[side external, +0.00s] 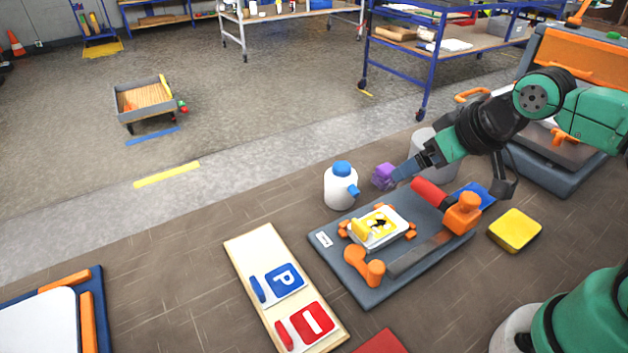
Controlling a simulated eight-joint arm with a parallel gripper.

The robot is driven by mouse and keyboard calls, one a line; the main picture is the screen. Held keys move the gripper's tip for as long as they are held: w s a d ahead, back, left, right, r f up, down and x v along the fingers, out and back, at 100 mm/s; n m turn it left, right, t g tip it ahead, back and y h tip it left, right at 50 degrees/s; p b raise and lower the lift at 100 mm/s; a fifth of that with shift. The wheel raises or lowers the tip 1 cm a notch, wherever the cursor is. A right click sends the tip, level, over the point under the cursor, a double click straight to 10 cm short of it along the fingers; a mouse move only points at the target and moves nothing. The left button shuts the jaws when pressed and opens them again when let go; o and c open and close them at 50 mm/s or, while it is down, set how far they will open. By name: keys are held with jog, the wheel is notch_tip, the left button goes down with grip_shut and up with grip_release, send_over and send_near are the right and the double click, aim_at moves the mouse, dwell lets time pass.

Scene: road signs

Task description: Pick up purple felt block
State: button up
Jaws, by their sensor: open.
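The purple felt block (382,177) is a small purple piece near the middle right of the side external view. It is just right of the white bottle with the blue cap (341,187), near the back edge of the grey board (335,258). My gripper (398,174) comes in from the right, with its blue-grey fingers right beside the block. The gripper is open. I cannot tell whether the fingers touch the block or straddle it, nor whether the block rests on the table.
The grey board holds a white-and-yellow sign piece (380,228), orange clamps (463,213) and a red-handled tool (428,192). A grey cylinder (433,155) stands behind my gripper. A yellow block (514,230) lies at right. A wooden sign tray (252,243) lies at front left.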

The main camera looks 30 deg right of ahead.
jog(key=g, duration=0.7)
send_over(387, 168)
notch_tip(387, 168, down, 7)
jog(key=shift+s+a+r, duration=0.1)
jog(key=shift+f, duration=3.25)
jog(key=c, duration=1.3)
jog(key=shift+c, duration=0.2)
jog(key=shift+r, duration=0.15)
